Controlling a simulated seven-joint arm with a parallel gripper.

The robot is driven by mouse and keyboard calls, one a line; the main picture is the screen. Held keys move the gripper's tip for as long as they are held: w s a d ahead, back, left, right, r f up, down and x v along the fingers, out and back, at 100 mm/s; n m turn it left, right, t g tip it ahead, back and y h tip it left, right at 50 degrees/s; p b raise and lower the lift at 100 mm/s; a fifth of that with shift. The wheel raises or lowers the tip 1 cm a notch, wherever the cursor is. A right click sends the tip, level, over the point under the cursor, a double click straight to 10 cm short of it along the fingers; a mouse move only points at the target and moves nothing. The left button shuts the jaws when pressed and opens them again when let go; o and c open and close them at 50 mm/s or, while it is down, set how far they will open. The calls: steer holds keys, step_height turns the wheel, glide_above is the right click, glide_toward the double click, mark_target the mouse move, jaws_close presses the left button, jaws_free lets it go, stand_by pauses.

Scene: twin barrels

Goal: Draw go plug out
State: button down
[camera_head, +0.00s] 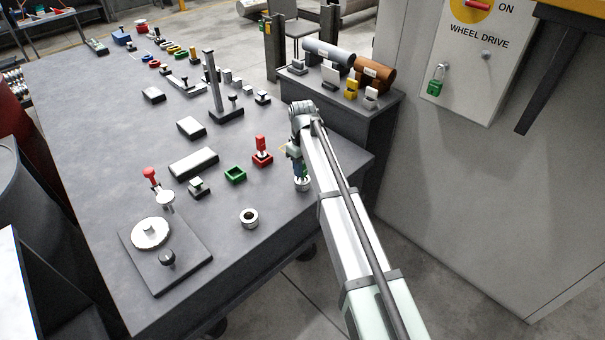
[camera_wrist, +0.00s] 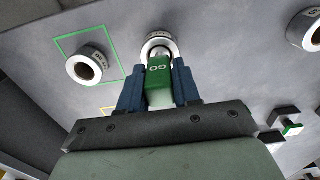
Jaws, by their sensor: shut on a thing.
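The go plug (camera_wrist: 159,82) has a green block handle marked GO. My gripper (camera_wrist: 160,88) is shut on this handle, with a dark blue finger on each side. Just beyond the handle in the wrist view is a pale metal ring (camera_wrist: 152,43) with dark lettering. The plug's metal end lines up with the ring's bore; how deep it sits is hidden. In the head view my gripper (camera_head: 299,168) points down over the ring (camera_head: 302,185) near the bench's right edge, and the plug is mostly hidden.
Another ring (camera_wrist: 86,66) lies by a green outlined square, and a third (camera_wrist: 312,34) is at the right edge.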

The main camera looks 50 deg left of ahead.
steer(key=shift+r, duration=0.7)
stand_by(0.6)
step_height(320, 180, up, 11)
stand_by(2.4)
steer(key=shift+f, duration=0.1)
stand_by(0.5)
